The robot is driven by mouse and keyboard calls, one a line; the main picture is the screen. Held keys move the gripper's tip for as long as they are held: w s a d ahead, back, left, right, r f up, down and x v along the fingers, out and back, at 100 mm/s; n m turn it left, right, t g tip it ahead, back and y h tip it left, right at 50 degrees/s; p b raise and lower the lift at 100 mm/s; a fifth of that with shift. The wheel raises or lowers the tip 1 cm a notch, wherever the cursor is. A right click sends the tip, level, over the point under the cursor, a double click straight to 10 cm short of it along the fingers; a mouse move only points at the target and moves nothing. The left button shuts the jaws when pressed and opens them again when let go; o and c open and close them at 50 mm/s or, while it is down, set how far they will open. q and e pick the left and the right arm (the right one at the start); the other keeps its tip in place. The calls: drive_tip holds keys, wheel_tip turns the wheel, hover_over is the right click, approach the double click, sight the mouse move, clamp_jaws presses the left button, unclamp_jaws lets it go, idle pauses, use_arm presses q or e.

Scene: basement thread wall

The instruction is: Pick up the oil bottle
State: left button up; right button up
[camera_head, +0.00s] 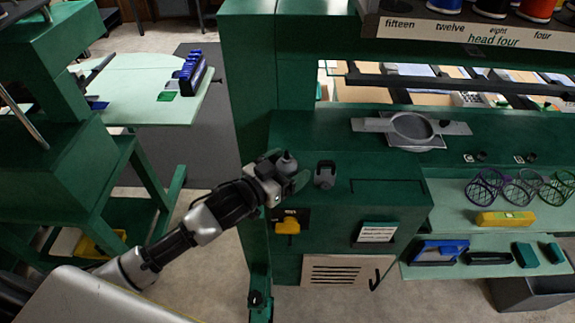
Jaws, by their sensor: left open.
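A small dark grey bottle (287,162) with a narrow tip, which looks like the oil bottle, stands upright on the green machine top (340,140). My left gripper (284,174) reaches in from the lower left and is right at the bottle, with its fingers open close around or beside it. The gripper hides the bottle's lower part, and I cannot tell whether the fingers touch it. My right gripper is not in view.
A grey bracket-like piece (325,174) stands just right of the gripper. A grey round-framed plate (411,127) lies further back. A green upright post (250,90) rises behind the gripper on the left. Wire baskets (485,188) and a yellow block (505,219) sit at right.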

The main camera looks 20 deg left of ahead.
sight(287, 151)
use_arm(q)
drive_tip(key=shift+s+a, duration=0.1)
drive_tip(key=shift+c, duration=0.3)
drive_tip(key=c, duration=1)
drive_tip(key=shift+r, duration=0.15)
wheel_tip(287, 151, up, 10)
drive_tip(key=shift+f+b, duration=0.1)
drive_tip(key=shift+b, duration=0.6)
